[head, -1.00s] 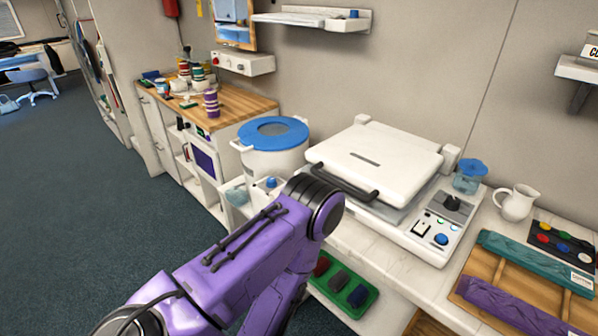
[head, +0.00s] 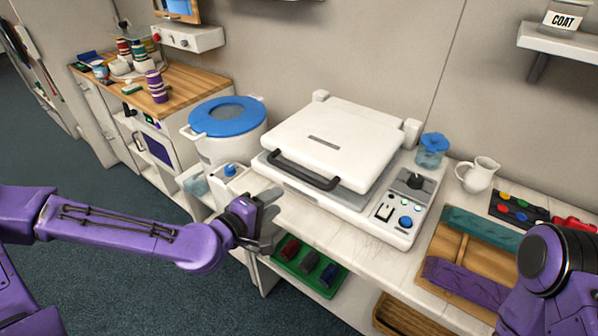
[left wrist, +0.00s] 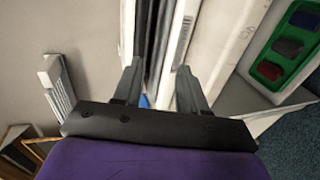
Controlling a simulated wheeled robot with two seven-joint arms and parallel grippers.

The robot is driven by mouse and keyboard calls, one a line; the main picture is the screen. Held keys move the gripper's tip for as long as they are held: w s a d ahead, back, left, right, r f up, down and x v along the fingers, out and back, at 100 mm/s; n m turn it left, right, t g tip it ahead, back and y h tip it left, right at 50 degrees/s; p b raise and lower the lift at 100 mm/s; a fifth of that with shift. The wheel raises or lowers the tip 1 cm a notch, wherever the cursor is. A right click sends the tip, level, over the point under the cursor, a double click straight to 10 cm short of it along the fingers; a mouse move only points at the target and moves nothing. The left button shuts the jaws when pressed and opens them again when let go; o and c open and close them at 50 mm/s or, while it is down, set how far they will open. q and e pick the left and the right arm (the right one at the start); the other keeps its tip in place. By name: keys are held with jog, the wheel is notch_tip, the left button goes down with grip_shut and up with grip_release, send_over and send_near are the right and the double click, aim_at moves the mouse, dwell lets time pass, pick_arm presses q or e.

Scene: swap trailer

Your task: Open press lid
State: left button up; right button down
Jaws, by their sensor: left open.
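The press (head: 330,150) is a white machine on the counter, and its lid (head: 325,141) lies down over the base. A black bar handle (head: 303,172) runs along the lid's front edge. My left gripper (head: 272,217) is open and empty in front of the counter, apart from the handle and below and left of it. In the left wrist view its two fingers (left wrist: 158,82) are spread, with pale upright edges behind them. My right arm shows at the lower right of the head view, but its gripper is out of frame.
A white bucket with a blue lid (head: 228,116) stands left of the press. A green tray (head: 310,267) sits on a shelf below the counter. A small blue-topped jar (head: 431,150) and a white pitcher (head: 478,174) stand to the right of the press.

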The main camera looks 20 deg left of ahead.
aim_at(298, 176)
pick_arm(q)
jog(key=shift+t, duration=0.3)
jog(key=w+d+b, duration=0.1)
jog(key=w, duration=0.2)
jog(key=w+d, duration=0.1)
jog(key=w, duration=0.3)
jog(key=w+d+b, duration=0.1)
jog(key=w, duration=0.2)
jog(key=shift+w+d+r+b, duration=0.25)
jog(key=shift+d+b, duration=0.05)
jog(key=shift+b, duration=0.05)
grip_shut()
